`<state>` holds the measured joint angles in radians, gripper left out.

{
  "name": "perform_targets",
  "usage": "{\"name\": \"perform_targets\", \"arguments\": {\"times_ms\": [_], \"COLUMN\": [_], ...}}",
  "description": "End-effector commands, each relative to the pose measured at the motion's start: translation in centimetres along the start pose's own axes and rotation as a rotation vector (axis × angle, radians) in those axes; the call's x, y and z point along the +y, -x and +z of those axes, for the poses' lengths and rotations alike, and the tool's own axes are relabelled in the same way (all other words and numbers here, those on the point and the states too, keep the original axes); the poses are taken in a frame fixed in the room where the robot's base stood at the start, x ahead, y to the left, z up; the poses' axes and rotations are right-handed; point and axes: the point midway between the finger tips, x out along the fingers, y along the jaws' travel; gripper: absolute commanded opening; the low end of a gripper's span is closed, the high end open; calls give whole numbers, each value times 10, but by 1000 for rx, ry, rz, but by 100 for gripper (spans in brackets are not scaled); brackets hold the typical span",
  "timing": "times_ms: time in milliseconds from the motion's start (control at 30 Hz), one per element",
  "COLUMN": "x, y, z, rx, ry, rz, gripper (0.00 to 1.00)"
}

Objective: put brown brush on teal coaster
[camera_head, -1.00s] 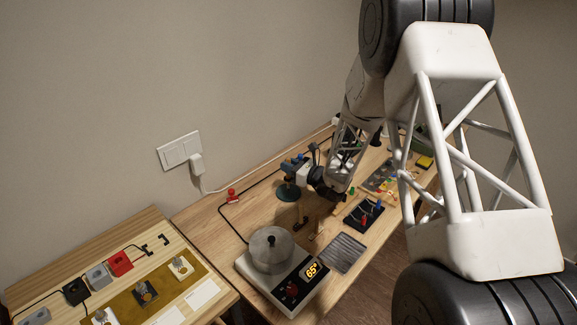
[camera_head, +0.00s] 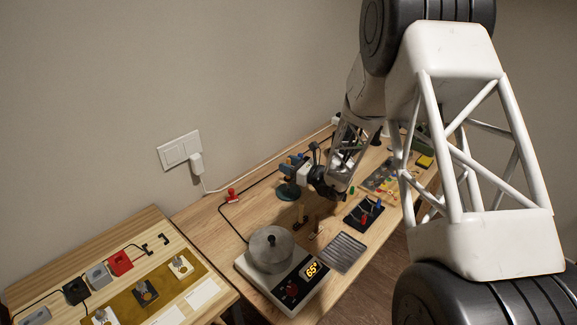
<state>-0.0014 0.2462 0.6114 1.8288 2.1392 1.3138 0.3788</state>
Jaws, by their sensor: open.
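A small brown upright piece (camera_head: 300,212) with a dark foot, which looks like the brown brush, stands on the wooden bench in the head view. The teal coaster (camera_head: 289,191) lies just behind it, partly covered by a blue and white device. My gripper (camera_head: 327,191) is to the right of the coaster, up and right of the brush and apart from it. It is open, with nothing visible in it; its fingertips are small and hard to make out.
A red figure-like item (camera_head: 231,196) is at the back left. Bare wood lies left of the brush.

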Motion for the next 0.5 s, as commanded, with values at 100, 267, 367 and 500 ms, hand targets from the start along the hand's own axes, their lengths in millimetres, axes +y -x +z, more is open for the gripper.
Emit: {"name": "perform_targets", "arguments": {"times_ms": [100,267,367,500], "x": [0,0,-1,0], "y": [10,28,42,64], "z": [-1,-1,-1,0], "rx": [1,0,1,0], "ry": [-1,-1,-1,0], "rz": [-2,-2,-3,-3], "gripper": [44,44,44,44]}}
